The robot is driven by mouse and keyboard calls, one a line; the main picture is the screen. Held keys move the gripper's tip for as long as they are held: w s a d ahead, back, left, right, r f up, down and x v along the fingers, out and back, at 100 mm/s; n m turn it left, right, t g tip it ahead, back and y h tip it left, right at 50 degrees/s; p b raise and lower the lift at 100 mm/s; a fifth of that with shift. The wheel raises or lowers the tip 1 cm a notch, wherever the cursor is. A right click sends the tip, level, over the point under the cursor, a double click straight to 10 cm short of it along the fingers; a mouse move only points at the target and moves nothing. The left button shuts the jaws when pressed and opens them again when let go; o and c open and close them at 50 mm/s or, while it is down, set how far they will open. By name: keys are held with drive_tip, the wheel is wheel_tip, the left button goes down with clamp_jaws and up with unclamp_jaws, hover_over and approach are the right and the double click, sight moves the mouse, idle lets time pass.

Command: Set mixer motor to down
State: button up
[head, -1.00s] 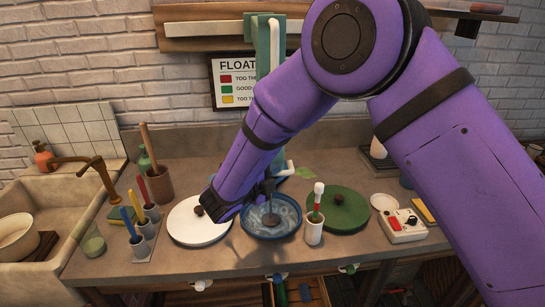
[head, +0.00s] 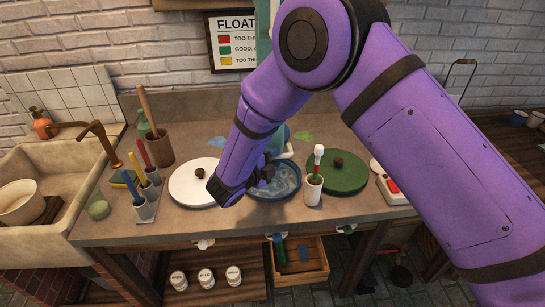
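The mixer stand (head: 284,146) is a teal-green upright, mostly hidden behind my purple arm. Its motor and any lever on it cannot be made out. The blue bowl (head: 290,192) with swirled blue-grey content sits on the counter in front of the stand. My gripper (head: 243,188) is low, at the bowl's left rim, between the bowl and the white lidded round tub (head: 190,192). Its fingers are turned away or hidden by the wrist, so I cannot see whether they are open or hold anything.
A green round lid (head: 330,180) and a white cup with a red-and-white float (head: 314,188) stand right of the bowl. A white box with a red button (head: 392,188) is partly behind my arm. Brush holders (head: 146,210) and a sink (head: 30,180) are at left.

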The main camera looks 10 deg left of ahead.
drive_tip(key=v, duration=1)
drive_tip(key=shift+s+a, duration=0.2)
drive_tip(key=shift+s, duration=0.15)
